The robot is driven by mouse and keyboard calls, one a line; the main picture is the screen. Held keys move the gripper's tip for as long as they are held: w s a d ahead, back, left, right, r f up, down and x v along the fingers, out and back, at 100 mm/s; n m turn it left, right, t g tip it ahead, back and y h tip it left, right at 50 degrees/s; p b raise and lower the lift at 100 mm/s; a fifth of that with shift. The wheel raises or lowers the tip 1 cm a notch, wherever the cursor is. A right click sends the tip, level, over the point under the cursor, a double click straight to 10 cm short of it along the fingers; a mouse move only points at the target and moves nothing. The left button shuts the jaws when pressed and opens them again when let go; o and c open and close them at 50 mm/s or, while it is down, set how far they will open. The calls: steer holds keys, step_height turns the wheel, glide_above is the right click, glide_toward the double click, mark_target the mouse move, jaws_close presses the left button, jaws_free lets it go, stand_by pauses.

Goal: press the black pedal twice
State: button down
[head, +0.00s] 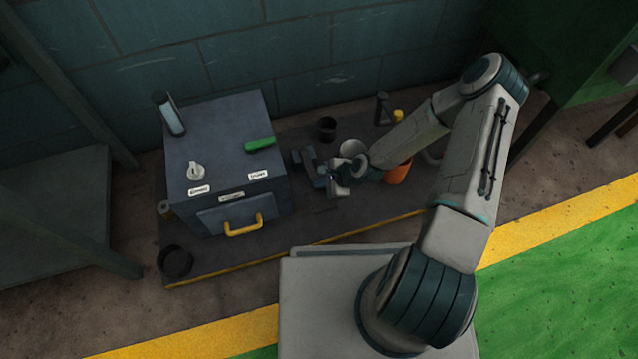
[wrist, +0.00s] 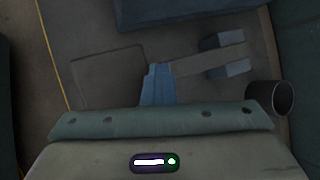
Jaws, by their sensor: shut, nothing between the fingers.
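In the head view my gripper (head: 322,184) is low over the dark platform, just right of the grey cabinet. In the wrist view its fingers (wrist: 158,72) are shut with nothing between them. A dark bar between two blocks, which looks like the pedal (wrist: 205,63), runs from beside the fingertips to the right. In the head view the pedal's blocks (head: 308,156) show beyond my gripper, next to the cabinet. The fingertips overlap or adjoin the bar's near end; I cannot tell whether they touch it. Its tilt is unclear.
The cabinet (head: 225,125) carries a knob, a green handle and a yellow drawer handle. A black cup (head: 327,128), a white cup (head: 352,148) and an orange bucket (head: 397,172) stand around my arm. A flat square plate (wrist: 108,77) lies left of the fingers.

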mark_target(322, 192)
steer(key=shift+s+d+f+b, duration=0.1)
steer(key=shift+s+f+b, duration=0.15)
steer(key=shift+f, duration=0.25)
steer(key=shift+s+a+f+b, duration=0.1)
steer(key=shift+s+f+b, duration=0.15)
steer(key=shift+f, duration=0.3)
steer(key=shift+s+d+f+b, duration=0.1)
steer(key=shift+s+f+b, duration=0.05)
steer(key=shift+f+b, duration=0.3)
stand_by(1.3)
steer(key=shift+w+r+p, duration=0.25)
steer(key=shift+r+p, duration=0.95)
steer(key=shift+r, duration=0.15)
steer(key=shift+w+r+p, duration=0.2)
steer(key=shift+r+p, duration=0.95)
steer(key=shift+r, duration=0.2)
steer(key=shift+w+r+p, duration=0.1)
steer(key=shift+r+p, duration=0.25)
steer(key=shift+r, duration=0.1)
steer(key=shift+w+a, duration=0.1)
steer(key=shift+a, duration=0.1)
steer(key=shift+w, duration=0.1)
steer(key=shift+w+f, duration=0.1)
steer(key=shift+f, duration=0.05)
steer(key=shift+w+f, duration=0.1)
steer(key=shift+f, duration=0.05)
